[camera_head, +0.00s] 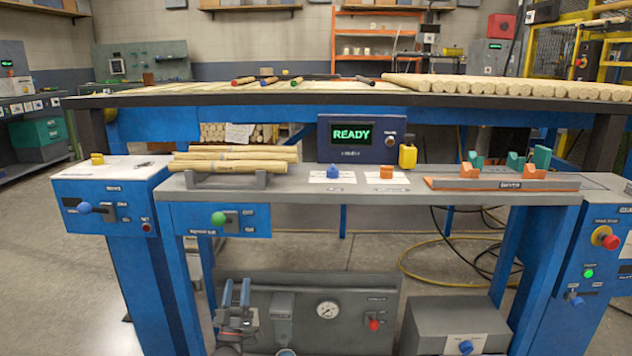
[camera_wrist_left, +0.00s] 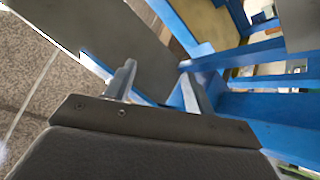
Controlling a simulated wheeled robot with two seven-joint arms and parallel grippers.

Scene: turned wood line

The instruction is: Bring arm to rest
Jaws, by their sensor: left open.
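My left gripper (camera_head: 236,288) is low in the head view, in front of the blue workbench frame and below the grey shelf. Its two fingers point up and stand apart, with nothing between them. The left wrist view shows the same open, empty gripper (camera_wrist_left: 160,85) with blue beams and a grey panel beyond it. My right gripper is in neither view.
The grey shelf (camera_head: 355,182) holds wooden rods (camera_head: 235,163) in a cradle, blue and orange knobs, and an orange tray (camera_head: 500,183) with small blocks. A READY display (camera_head: 352,135) stands behind. Below are a gauge panel (camera_head: 345,290) and grey box (camera_head: 455,325). Floor shows at left.

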